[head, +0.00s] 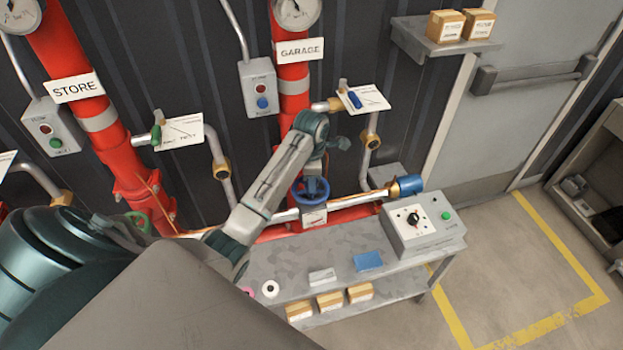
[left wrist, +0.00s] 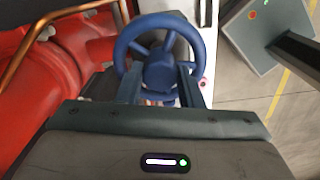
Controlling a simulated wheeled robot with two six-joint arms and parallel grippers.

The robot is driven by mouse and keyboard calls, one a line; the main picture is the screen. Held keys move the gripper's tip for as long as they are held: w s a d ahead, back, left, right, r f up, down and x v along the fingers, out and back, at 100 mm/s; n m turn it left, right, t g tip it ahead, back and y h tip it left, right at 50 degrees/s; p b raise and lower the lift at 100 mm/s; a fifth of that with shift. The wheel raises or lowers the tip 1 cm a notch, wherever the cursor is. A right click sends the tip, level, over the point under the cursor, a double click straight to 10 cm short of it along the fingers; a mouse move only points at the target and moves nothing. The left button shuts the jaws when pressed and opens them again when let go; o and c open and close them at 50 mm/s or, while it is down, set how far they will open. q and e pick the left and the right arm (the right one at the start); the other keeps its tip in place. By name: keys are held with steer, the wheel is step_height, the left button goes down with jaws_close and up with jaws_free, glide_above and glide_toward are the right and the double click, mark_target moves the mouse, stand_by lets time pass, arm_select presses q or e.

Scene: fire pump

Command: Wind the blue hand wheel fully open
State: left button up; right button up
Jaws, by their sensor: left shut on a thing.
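The blue hand wheel (head: 311,190) sits on the horizontal pipe below the GARAGE riser in the head view. In the left wrist view the blue hand wheel (left wrist: 163,52) fills the top middle, with its hub and spokes showing. My left gripper (left wrist: 160,88) reaches the near side of the wheel, one finger on each side of the hub area, and is shut on the wheel. In the head view my left gripper (head: 314,168) is partly hidden by its own wrist, just above the wheel. My right gripper is not in view.
A grey control box (head: 422,225) with a black knob stands on the bench (head: 330,255), right of the wheel. Red pipes (head: 100,105) and a copper tube (left wrist: 60,18) lie left of the wheel. Small boxes (head: 330,300) sit on the lower shelf. Open floor lies at right.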

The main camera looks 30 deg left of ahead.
arm_select(q)
steer(key=n, duration=0.3)
steer(key=shift+n, duration=0.4)
steer(key=o, duration=1)
steer(key=shift+c, duration=0.2)
steer(key=shift+a, duration=0.1)
steer(key=m, duration=0.6)
steer(key=shift+m, duration=0.3)
steer(key=m, duration=0.6)
steer(key=shift+d, duration=0.2)
steer(key=m, duration=0.6)
steer(key=shift+s, duration=0.1)
steer(key=m, duration=0.5)
steer(key=shift+m, duration=0.3)
